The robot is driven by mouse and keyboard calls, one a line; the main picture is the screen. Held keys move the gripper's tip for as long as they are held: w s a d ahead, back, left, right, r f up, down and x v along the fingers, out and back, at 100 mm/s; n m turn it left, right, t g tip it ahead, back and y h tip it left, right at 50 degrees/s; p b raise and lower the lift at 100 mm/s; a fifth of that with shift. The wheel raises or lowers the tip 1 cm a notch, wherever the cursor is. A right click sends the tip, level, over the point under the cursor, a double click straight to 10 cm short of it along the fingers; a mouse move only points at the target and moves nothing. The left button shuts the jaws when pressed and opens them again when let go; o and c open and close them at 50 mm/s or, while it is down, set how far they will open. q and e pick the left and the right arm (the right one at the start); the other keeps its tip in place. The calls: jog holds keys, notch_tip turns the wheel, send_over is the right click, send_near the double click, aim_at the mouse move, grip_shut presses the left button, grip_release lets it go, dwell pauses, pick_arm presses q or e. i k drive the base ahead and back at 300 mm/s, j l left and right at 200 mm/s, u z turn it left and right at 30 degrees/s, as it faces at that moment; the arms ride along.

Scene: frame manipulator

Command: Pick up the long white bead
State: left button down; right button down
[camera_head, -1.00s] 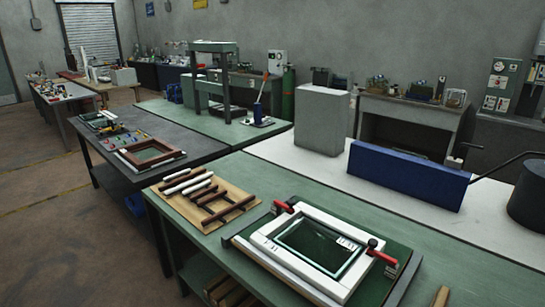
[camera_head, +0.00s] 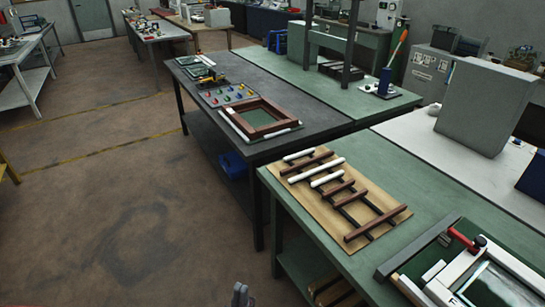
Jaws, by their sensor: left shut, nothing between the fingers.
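The long white bead (camera_head: 316,171) lies on a tan wooden board (camera_head: 285,188) on the green table, among brown strips. Two shorter white pieces lie beside it, one on the far side (camera_head: 298,155) and one on the near side (camera_head: 328,179). My left gripper (camera_head: 242,291) shows only in part at the bottom edge, low and to the left of the green table. It is shut and empty, well apart from the bead. My right gripper is not in view.
Several brown strips (camera_head: 376,224) share the board. A white frame fixture with a red clamp (camera_head: 463,239) stands at the lower right. A dark table with a brown frame (camera_head: 262,116) is behind. The floor to the left is open.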

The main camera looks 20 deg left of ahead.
aim_at(305, 175)
jog(key=i+j+u, duration=0.15)
jog(key=k+j+z, duration=0.1)
jog(key=z, duration=1.4)
jog(key=l+u, duration=0.1)
jog(key=u, duration=1.4)
jog(key=j+z, duration=0.15)
jog(key=z, duration=0.25)
jog(key=i+j+z, duration=0.15)
jog(key=z, duration=0.3)
jog(key=j+z, duration=0.15)
jog(key=z, duration=0.25)
jog(key=j+z, duration=0.2)
jog(key=z, duration=0.2)
jog(key=j+z, duration=0.15)
jog(key=j, duration=0.3)
jog(key=j+z, duration=0.15)
jog(key=j, duration=0.3)
jog(key=k+j+z, duration=0.15)
jog(key=j, duration=0.25)
jog(key=j+z, duration=0.1)
jog(key=j, duration=0.35)
jog(key=k+j+z, duration=0.15)
jog(key=j, duration=0.25)
jog(key=k+j+z, duration=0.15)
jog(key=j, duration=0.25)
jog(key=k+j+z, duration=0.15)
jog(key=j, duration=0.25)
